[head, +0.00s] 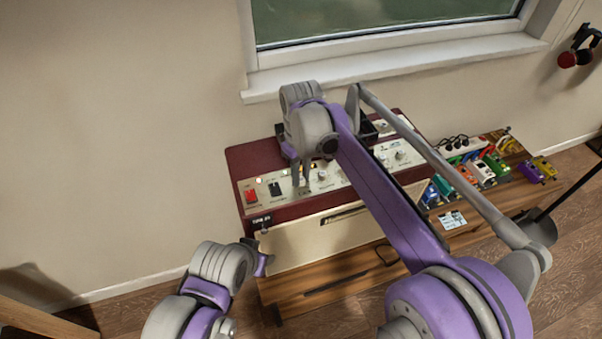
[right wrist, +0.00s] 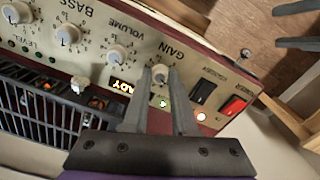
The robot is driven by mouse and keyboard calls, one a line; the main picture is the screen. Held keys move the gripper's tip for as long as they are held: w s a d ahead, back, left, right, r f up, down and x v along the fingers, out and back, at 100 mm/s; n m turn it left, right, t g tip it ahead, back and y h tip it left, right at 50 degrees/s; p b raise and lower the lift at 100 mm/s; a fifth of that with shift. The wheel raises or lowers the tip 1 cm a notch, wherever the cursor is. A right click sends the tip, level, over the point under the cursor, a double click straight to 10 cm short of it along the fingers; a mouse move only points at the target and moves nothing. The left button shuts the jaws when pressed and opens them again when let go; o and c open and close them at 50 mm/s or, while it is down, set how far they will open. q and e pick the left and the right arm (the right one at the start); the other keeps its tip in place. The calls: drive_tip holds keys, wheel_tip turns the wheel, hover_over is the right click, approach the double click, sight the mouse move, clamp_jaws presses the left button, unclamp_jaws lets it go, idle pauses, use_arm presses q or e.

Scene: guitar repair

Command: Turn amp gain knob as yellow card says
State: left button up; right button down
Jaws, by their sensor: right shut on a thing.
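The amp (head: 237,160) is a dark red cabinet with a cream control panel, standing on a wooden bench below the window. In the right wrist view the gain knob (right wrist: 160,73) is a small white knob under the word GAIN. My right gripper (head: 301,178) reaches down to the panel; in the right wrist view its fingertips (right wrist: 162,72) are on either side of the gain knob, shut on it. My fingers partly cover the knob, and I cannot read its pointer setting. My left gripper (head: 264,262) is low in front of the amp, its jaws unclear. I cannot make out a yellow card.
A red switch (right wrist: 233,104) and black switch (right wrist: 202,90) sit beside the gain knob. A volume knob (right wrist: 117,54) is on its other side. Several pedals (head: 482,172) and a white card (head: 452,220) lie to the right.

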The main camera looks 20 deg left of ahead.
drive_tip(key=n, duration=0.5)
drive_tip(key=shift+n, duration=0.3)
use_arm(q)
drive_tip(key=shift+w+r, duration=0.1)
drive_tip(key=shift+r, duration=0.05)
use_arm(e)
drive_tip(key=n, duration=0.4)
drive_tip(key=shift+n, duration=0.4)
drive_tip(key=c, duration=0.7)
unclamp_jaws()
drive_tip(key=shift+r, duration=0.1)
use_arm(q)
drive_tip(key=shift+w+r+p, duration=0.25)
drive_tip(key=shift+r+p, duration=0.25)
drive_tip(key=shift+r, duration=0.15)
use_arm(e)
wheel_tip(320, 180, up, 11)
drive_tip(key=shift+f, duration=0.15)
